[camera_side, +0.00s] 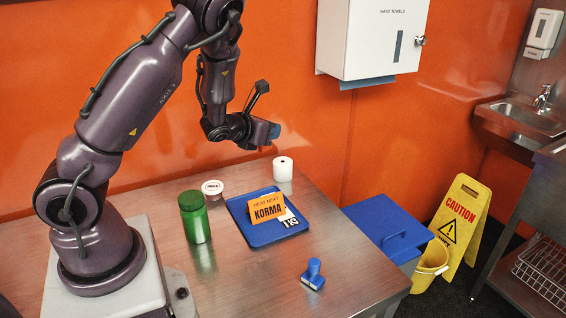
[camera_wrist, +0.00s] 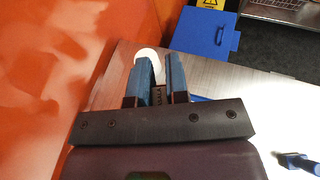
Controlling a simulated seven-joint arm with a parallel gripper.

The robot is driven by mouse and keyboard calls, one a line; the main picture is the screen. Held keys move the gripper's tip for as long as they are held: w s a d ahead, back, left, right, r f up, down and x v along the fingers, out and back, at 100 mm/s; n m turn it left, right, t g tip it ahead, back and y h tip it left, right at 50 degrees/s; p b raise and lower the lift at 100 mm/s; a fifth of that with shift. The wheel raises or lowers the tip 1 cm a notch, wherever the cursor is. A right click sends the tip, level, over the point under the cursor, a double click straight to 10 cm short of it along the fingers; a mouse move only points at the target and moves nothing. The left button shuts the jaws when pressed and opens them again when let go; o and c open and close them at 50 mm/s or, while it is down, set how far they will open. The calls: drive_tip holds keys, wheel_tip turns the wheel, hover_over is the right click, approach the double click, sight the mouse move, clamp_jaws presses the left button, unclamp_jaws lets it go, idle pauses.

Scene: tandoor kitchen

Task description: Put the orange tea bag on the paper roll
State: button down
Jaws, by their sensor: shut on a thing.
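My gripper (camera_side: 272,130) is at the upper middle of the side view, in the air above and a little left of the white paper roll (camera_side: 283,169). The roll stands upright on the table behind the tray. In the wrist view the blue fingers (camera_wrist: 161,78) are a narrow gap apart, and the paper roll (camera_wrist: 150,53) shows just beyond them, partly covered by the left finger. I see no orange tea bag lying on the table.
The orange wall is close behind.

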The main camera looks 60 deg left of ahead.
drive_tip(key=s+a+r+m+h, duration=0.1)
drive_tip(key=s+a, duration=0.1)
drive_tip(key=a, duration=0.3)
drive_tip(key=m+h, duration=0.4)
hover_over(288, 160)
drive_tip(key=shift+t, duration=0.4)
drive_tip(key=f, duration=0.9)
drive_tip(key=shift+s+d, duration=0.15)
drive_tip(key=shift+s, duration=0.05)
drive_tip(key=shift+w+f, duration=0.15)
drive_tip(key=shift+f, duration=0.05)
drive_tip(key=shift+w+f, duration=0.1)
drive_tip(key=shift+f, duration=1.45)
